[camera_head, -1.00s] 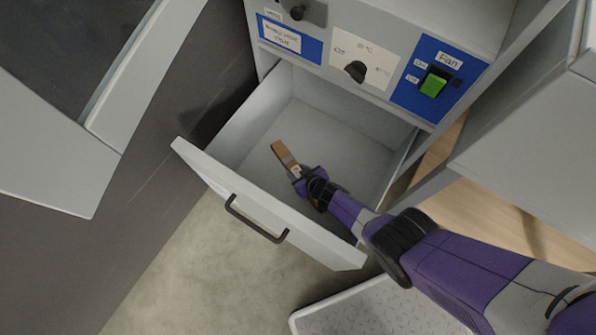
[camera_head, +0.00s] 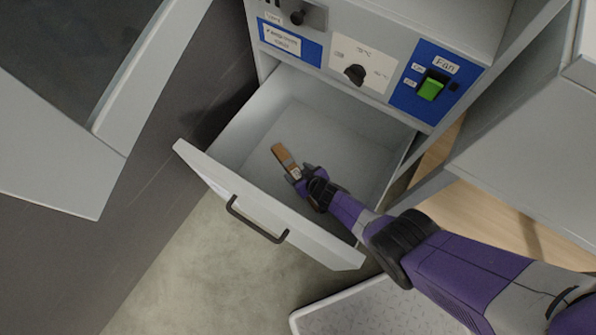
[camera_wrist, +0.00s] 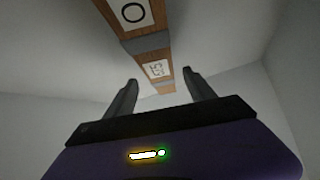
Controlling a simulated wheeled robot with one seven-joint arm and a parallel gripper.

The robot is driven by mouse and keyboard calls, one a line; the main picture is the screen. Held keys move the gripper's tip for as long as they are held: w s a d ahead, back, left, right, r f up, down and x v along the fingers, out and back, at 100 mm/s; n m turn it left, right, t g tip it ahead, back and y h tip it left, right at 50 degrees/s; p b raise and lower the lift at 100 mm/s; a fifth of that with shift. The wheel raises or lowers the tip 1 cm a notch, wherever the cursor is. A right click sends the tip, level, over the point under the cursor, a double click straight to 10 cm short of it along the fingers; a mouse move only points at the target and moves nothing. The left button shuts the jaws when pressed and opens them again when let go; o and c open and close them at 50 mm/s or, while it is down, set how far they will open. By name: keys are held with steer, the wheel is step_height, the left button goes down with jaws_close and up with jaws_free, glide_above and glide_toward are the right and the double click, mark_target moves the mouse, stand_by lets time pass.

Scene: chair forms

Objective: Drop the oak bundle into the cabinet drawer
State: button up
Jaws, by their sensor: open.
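The oak bundle (camera_head: 283,155) is a brown wooden strip with a grey band and white labels. It is inside the open cabinet drawer (camera_head: 335,138), over the drawer floor. In the wrist view the oak bundle (camera_wrist: 150,40) stretches from the top edge down to between my fingers. My gripper (camera_head: 296,176) is inside the drawer at the bundle's near end. In the wrist view my gripper (camera_wrist: 160,85) has its two dark fingers apart, one on each side of the bundle, with gaps between. I cannot tell whether the bundle rests fully on the drawer floor.
The drawer front with its black handle (camera_head: 256,222) faces the lower left. Above the drawer is a control panel with a knob (camera_head: 354,74) and a green fan switch (camera_head: 431,90). A pale patterned tray (camera_head: 350,310) lies below. Grey drawer walls surround my gripper.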

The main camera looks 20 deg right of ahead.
steer(key=p+v, duration=0.9)
steer(key=v, duration=0.1)
steer(key=shift+s+r, duration=0.1)
steer(key=shift+r, duration=0.1)
steer(key=shift+s+d+r+p, duration=0.15)
steer(key=shift+s+r+p, duration=0.2)
steer(key=shift+s+p, duration=0.25)
steer(key=shift+w, duration=0.2)
